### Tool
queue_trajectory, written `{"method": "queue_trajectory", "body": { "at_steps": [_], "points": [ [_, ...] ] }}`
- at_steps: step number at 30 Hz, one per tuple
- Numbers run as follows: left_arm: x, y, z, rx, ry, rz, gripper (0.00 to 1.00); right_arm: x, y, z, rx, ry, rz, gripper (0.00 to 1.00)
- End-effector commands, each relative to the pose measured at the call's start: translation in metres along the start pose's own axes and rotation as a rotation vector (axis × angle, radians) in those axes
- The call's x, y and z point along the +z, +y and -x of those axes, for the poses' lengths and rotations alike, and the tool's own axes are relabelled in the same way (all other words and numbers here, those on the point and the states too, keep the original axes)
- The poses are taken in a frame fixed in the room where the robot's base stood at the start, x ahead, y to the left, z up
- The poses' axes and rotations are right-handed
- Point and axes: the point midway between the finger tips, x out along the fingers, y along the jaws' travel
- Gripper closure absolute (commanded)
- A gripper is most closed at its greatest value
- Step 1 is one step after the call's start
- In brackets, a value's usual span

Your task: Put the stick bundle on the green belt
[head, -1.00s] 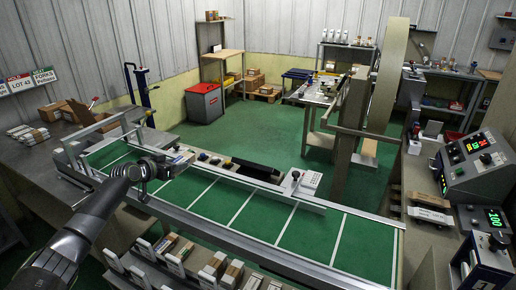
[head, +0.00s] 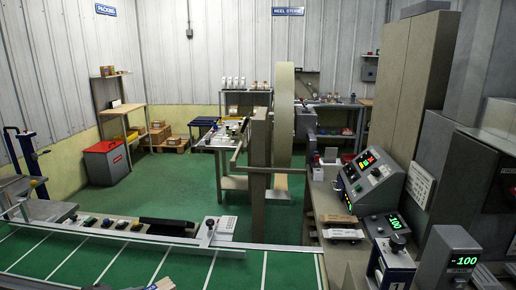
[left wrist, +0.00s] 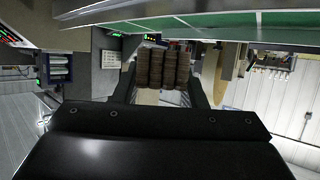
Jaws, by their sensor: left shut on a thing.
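The green belt (head: 125,262) with white cross lines runs along the lower left of the head view. It also shows along the top of the left wrist view (left wrist: 285,19). In the left wrist view, my left gripper (left wrist: 163,88) is shut on a stick bundle (left wrist: 162,66) of brown sticks with a pale band. The bundle is between the two dark fingers, and the belt's surface appears apart from it. A small pale piece shows at the bottom edge of the head view, too cropped to identify. My right gripper is in neither view.
A rail with buttons (head: 120,225) runs along the belt's far side. A tall post with a large reel (head: 284,115) stands behind it. A control box with lit displays (head: 371,182) and a grey unit reading 100 (head: 450,258) stand at the right.

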Motion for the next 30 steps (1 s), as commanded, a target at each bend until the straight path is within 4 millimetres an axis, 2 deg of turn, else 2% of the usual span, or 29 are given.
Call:
{"method": "queue_trajectory", "body": {
  "at_steps": [1, 3, 6, 9, 13, 21, 30],
  "points": [
    [0.0, 0.023, 0.002, 0.037, 0.005, -0.018, 0.86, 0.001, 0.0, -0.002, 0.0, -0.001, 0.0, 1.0],
    [-0.001, 0.048, 0.006, 0.079, 0.007, -0.041, 0.86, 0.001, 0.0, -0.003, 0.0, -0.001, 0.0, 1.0],
    [-0.002, 0.076, 0.013, 0.126, 0.012, -0.066, 0.86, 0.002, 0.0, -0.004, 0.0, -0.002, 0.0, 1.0],
    [-0.003, 0.094, 0.017, 0.156, 0.016, -0.083, 0.86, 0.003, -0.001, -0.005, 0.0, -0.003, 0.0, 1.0],
    [-0.004, 0.105, 0.021, 0.174, 0.017, -0.095, 0.86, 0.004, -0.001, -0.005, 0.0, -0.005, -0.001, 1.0],
    [-0.008, 0.11, 0.018, 0.198, 0.02, -0.103, 0.86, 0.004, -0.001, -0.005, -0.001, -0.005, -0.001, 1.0],
    [-0.041, 0.141, 0.0, 0.387, 0.023, -0.188, 0.86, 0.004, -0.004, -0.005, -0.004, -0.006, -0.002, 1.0]
  ]
}}
